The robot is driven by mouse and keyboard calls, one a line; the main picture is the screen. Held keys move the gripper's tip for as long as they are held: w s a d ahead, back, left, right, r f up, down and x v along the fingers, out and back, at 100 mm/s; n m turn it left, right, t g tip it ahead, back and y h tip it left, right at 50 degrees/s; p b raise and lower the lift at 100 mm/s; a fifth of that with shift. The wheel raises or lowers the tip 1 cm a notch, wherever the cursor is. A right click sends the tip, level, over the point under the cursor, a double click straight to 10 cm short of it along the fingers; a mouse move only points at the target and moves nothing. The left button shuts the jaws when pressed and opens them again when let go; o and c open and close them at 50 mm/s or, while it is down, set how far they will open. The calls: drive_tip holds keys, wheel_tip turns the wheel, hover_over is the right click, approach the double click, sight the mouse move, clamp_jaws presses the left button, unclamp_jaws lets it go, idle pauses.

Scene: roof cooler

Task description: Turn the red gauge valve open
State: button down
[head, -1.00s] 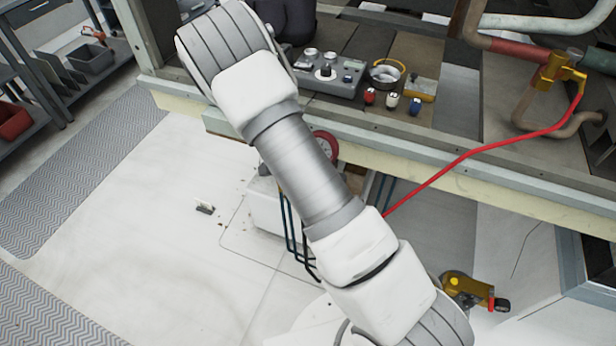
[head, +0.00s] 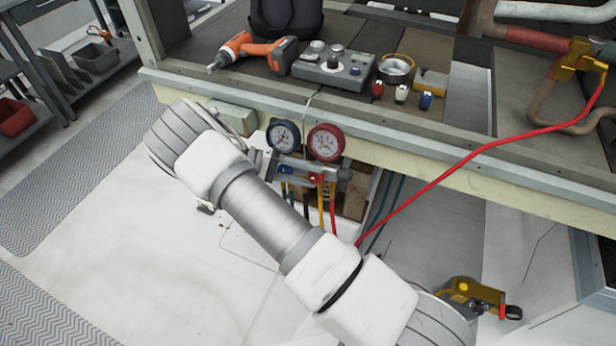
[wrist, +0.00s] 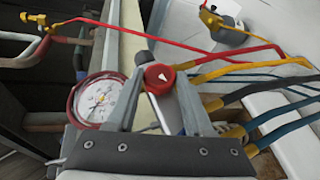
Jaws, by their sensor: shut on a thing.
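The red gauge valve (wrist: 158,77) is a round red knob with a white arrow mark, between the fingertips of my gripper (wrist: 163,76) in the wrist view. The fingers are shut on it. In the head view the red valve (head: 316,179) shows small on the front of the gauge manifold (head: 300,166), below the red gauge (head: 326,142). That gauge also shows left of my fingers in the wrist view (wrist: 98,100). A blue gauge (head: 283,135) and a blue knob (head: 286,170) are to the left.
Yellow, blue and red hoses (wrist: 245,70) run from the manifold close to my fingers. The unit's edge rail (head: 420,145) is behind it. A drill (head: 255,50), a grey control box (head: 333,70) and small bottles stand on the deck above. Open floor (head: 120,255) lies left.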

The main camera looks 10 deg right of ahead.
drive_tip(key=shift+d+f+h, duration=0.1)
drive_tip(key=shift+h, duration=0.2)
idle(0.4)
drive_tip(key=shift+c, duration=1.5)
unclamp_jaws()
